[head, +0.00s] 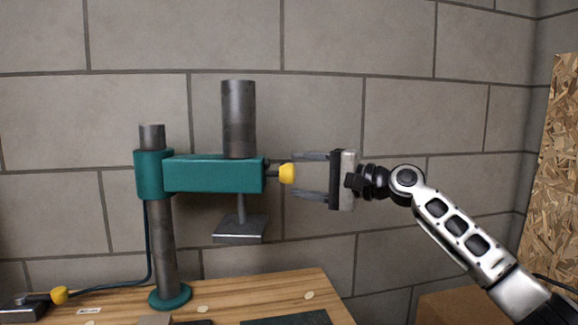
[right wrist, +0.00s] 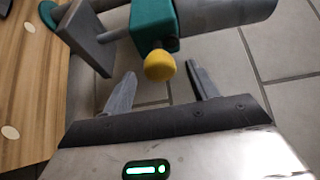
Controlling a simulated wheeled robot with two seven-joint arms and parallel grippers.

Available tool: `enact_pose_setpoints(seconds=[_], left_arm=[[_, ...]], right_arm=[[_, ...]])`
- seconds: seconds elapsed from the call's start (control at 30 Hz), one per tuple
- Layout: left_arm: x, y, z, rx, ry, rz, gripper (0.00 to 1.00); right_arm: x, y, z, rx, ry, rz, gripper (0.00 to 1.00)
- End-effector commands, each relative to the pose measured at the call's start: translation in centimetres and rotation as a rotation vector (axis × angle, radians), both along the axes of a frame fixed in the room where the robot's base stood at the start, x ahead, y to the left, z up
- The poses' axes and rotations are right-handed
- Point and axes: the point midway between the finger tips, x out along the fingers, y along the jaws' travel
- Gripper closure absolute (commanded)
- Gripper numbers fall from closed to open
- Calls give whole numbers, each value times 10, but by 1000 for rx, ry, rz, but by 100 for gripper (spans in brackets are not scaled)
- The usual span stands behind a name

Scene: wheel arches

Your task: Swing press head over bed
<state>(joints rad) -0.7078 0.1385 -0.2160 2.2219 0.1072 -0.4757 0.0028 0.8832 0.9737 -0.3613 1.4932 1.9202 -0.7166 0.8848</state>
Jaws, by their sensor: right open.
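The press has a teal swing arm (head: 215,174) on a grey column (head: 164,245). A dark cylinder (head: 238,118) stands on the arm, and a square press plate (head: 240,232) hangs under it. A yellow knob (head: 287,173) sticks out from the arm's right end. My right gripper (head: 295,175) is open, its fingers pointing left, one above and one below the knob. In the right wrist view the knob (right wrist: 160,66) is between the fingertips, with a gap on both sides. A dark flat plate (head: 288,318) lies on the table; I cannot tell if it is the bed.
The wooden table (head: 250,288) is cut off by the lower frame edge. A grey box with a yellow knob (head: 60,295) sits at the left, with a cable to the column. A block wall (head: 330,60) stands behind. A chipboard panel (head: 560,170) is at the right.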

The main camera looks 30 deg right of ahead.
Motion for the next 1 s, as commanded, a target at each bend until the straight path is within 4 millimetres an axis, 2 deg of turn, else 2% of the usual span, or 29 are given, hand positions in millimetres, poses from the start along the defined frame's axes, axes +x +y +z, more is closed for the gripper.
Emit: enact_pose_setpoints(seconds=[0.1, 0.23, 0.6, 0.8, 0.83, 1.0], left_arm=[[0, 0, 2, -2, 6, 2, 64], [0, 1, 1, -1, 11, 4, 64], [1, 1, 2, -1, 8, 5, 64], [1, 1, 2, -1, 6, 5, 64], [2, 1, 2, -1, 6, 5, 64], [2, 1, 7, 1, 3, 5, 64]], right_arm=[[15, 12, 2, 1, -2, 2, 41], [24, 19, 1, -1, -2, 0, 41], [28, 22, -1, -2, 0, 0, 41], [28, 22, -1, -2, 0, 0, 97], [28, 22, -1, -2, 0, 0, 100], [32, 25, 1, 1, 1, -3, 100]])
